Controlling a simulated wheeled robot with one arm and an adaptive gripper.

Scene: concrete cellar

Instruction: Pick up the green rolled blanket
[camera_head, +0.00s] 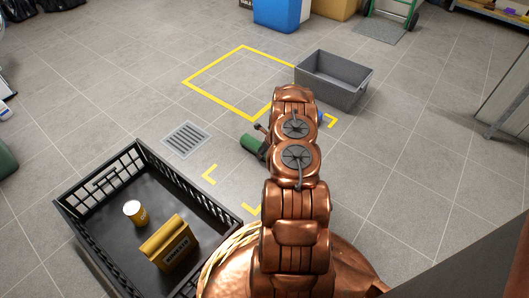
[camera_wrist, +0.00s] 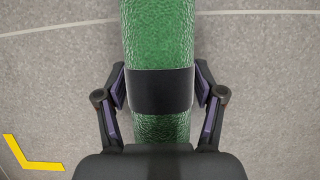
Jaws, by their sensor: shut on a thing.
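The green rolled blanket (camera_wrist: 158,45) runs up the middle of the wrist view with a black band (camera_wrist: 160,91) around it. My gripper (camera_wrist: 160,90) has one finger on each side of the roll at the band and is shut on it. In the head view one green end of the blanket (camera_head: 251,143) sticks out to the left of my copper arm. The rest of it is hidden behind the arm there, and the gripper is mostly hidden too. I cannot tell how high the roll is above the tiled floor.
A grey bin (camera_head: 332,80) stands beyond the arm. A floor grate (camera_head: 186,139) lies left. The yellow-outlined floor square (camera_head: 240,80) is bare.

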